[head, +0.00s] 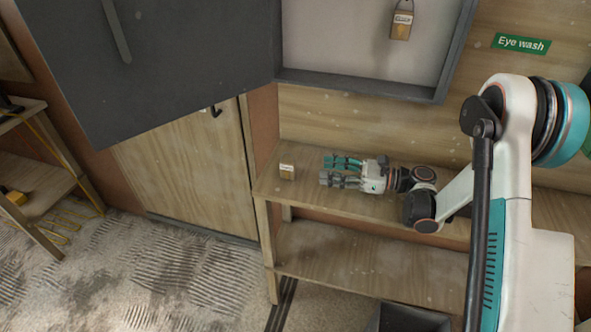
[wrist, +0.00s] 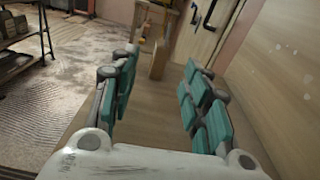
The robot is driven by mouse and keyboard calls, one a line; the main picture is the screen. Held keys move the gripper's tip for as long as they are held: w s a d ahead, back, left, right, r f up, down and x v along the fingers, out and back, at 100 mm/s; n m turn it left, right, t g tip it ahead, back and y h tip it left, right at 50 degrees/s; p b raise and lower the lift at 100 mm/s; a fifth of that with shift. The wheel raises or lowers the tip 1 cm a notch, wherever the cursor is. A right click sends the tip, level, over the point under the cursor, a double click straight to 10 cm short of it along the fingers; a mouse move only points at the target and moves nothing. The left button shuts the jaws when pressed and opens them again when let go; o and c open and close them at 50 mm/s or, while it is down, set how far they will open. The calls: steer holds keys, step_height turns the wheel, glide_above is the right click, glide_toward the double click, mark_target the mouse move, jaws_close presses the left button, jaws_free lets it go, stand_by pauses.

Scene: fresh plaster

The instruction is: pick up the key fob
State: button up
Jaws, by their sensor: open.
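A small wooden tag with a pale label, which looks like the key fob (head: 287,172), stands near the left end of the wooden shelf top (head: 310,203). In the wrist view a brown wooden piece that seems to be the same fob (wrist: 159,60) shows ahead, between and beyond my fingertips. My gripper (head: 340,171) is over the shelf top, to the right of the fob, with its teal-padded fingers pointing left at it. In the wrist view the fingers (wrist: 158,85) are spread apart with nothing between them. A gap separates fingertips and fob.
A similar labelled tag (head: 401,26) hangs in the open wall cabinet (head: 350,86). Its grey door (head: 160,60) swings out above the shelf's left end. The wall rises close behind the shelf. A wooden rack (head: 45,180) stands far left, with open floor between.

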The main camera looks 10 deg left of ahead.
mark_target(295, 164)
steer(key=shift+d+f+y, duration=0.25)
steer(key=shift+f+y, duration=0.05)
steer(key=shift+f, duration=0.3)
steer(key=shift+a+f, duration=0.1)
steer(key=shift+a, duration=0.15)
steer(key=a, duration=0.2)
steer(key=a+b, duration=0.1)
steer(key=a, duration=0.2)
steer(key=w+a+b, duration=0.1)
steer(key=a, duration=0.1)
steer(key=shift+a, duration=0.3)
steer(key=shift+w+a+r+b, duration=0.1)
steer(key=shift+w+a+b, duration=0.25)
steer(key=shift+a, duration=0.55)
steer(key=shift+w+a+r+b, duration=0.1)
steer(key=shift+a+b, duration=0.45)
steer(key=shift+a, duration=0.35)
steer(key=shift+w+a+r+b, duration=0.1)
steer(key=shift+w+a+b, duration=0.25)
steer(key=shift+a, duration=0.55)
steer(key=shift+s, duration=0.1)
jaws_close()
